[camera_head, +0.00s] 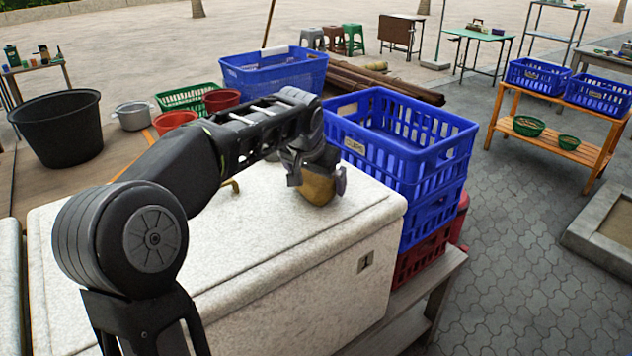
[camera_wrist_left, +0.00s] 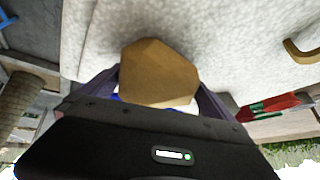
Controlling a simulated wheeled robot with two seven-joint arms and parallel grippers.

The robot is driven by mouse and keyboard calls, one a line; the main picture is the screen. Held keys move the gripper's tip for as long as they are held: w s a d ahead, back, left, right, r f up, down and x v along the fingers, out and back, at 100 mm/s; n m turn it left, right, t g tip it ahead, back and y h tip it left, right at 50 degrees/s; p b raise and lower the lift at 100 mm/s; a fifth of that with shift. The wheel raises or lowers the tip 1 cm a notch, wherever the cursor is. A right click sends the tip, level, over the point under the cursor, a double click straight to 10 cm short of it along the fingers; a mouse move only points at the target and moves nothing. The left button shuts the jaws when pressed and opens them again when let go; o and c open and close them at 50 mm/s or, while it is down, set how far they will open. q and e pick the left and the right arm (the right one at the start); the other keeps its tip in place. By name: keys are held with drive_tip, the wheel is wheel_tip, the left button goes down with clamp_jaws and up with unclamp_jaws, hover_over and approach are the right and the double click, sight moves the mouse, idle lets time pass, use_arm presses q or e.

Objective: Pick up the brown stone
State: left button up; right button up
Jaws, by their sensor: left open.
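The brown stone (camera_head: 318,187) sits on the white speckled box top (camera_head: 270,225), near its back right. It is faceted and tan-brown. My left gripper (camera_head: 318,180) is over the stone, with a finger on either side of it. In the left wrist view the stone (camera_wrist_left: 158,72) fills the space in front of the palm, between the two fingers (camera_wrist_left: 155,95). The gripper is open; whether the fingers touch the stone I cannot tell. The right gripper is not in view.
Stacked blue crates (camera_head: 400,150) stand close to the right of the box. A curved brass handle (camera_head: 230,184) lies on the box top left of the gripper. A black tub (camera_head: 62,128) and red bowls (camera_head: 220,100) are behind to the left. The front of the box top is clear.

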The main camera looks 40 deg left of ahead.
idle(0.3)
use_arm(q)
drive_tip(key=c, duration=1.7)
drive_tip(key=shift+r, duration=0.15)
drive_tip(key=shift+r, duration=0.1)
wheel_tip(320, 180, up, 10)
drive_tip(key=shift+f+p, duration=0.1)
drive_tip(key=shift+p, duration=0.45)
drive_tip(key=shift+c, duration=0.2)
